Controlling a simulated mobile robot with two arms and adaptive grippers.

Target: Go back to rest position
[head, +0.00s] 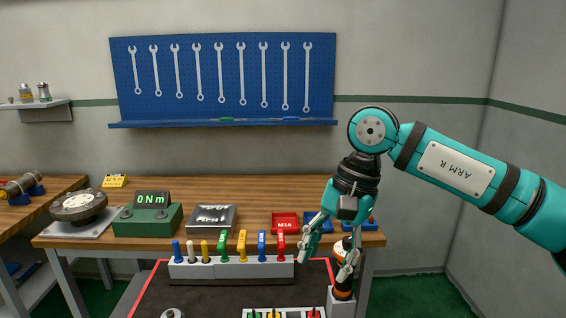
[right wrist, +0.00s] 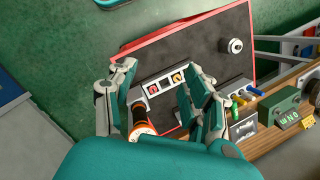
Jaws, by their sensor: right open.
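My right gripper (head: 331,264) is open and hangs over the right end of the black red-edged work surface (head: 215,288). Its two spread fingers also show in the right wrist view (right wrist: 165,95), with nothing held between them. An orange and black tool (head: 343,270) stands upright in a light holder just behind or beside the fingers; I cannot tell whether they touch. It also shows near the left finger in the right wrist view (right wrist: 140,120). My left gripper is in neither view.
A rack (head: 230,270) of several coloured-handled tools stands at the work surface's back edge. Behind it, the wooden bench (head: 250,190) carries a green 0 Nm display (head: 148,215), a metal tray (head: 211,219) and a red bin (head: 285,223). Wrenches hang on a blue pegboard (head: 222,75).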

